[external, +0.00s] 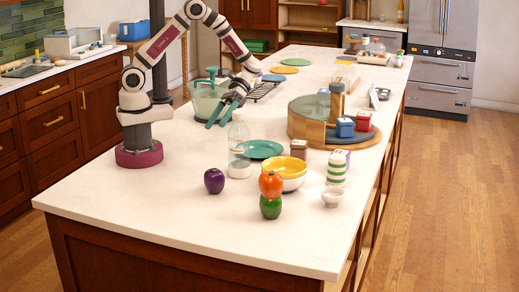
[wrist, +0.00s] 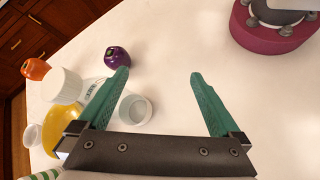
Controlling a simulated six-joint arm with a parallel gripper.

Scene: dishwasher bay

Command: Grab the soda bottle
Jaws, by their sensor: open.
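The soda bottle (external: 239,150) stands upright on the white island counter. It is clear, with a white cap and a white lower part. My gripper (external: 220,122) is open and empty, above the counter just behind and left of the bottle's top, with its teal fingers tilted down. In the wrist view the bottle's white cap (wrist: 63,85) lies left of my gripper (wrist: 159,73). The left finger crosses in front of the bottle's body and hides part of it. The bottle's base shows just inside that finger.
A purple fruit or vegetable (external: 214,180), an orange one (external: 271,184) on a green one (external: 271,207), and a yellow bowl (external: 284,170) stand near the bottle. A teal plate (external: 260,149) lies right of it. The front left counter is clear.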

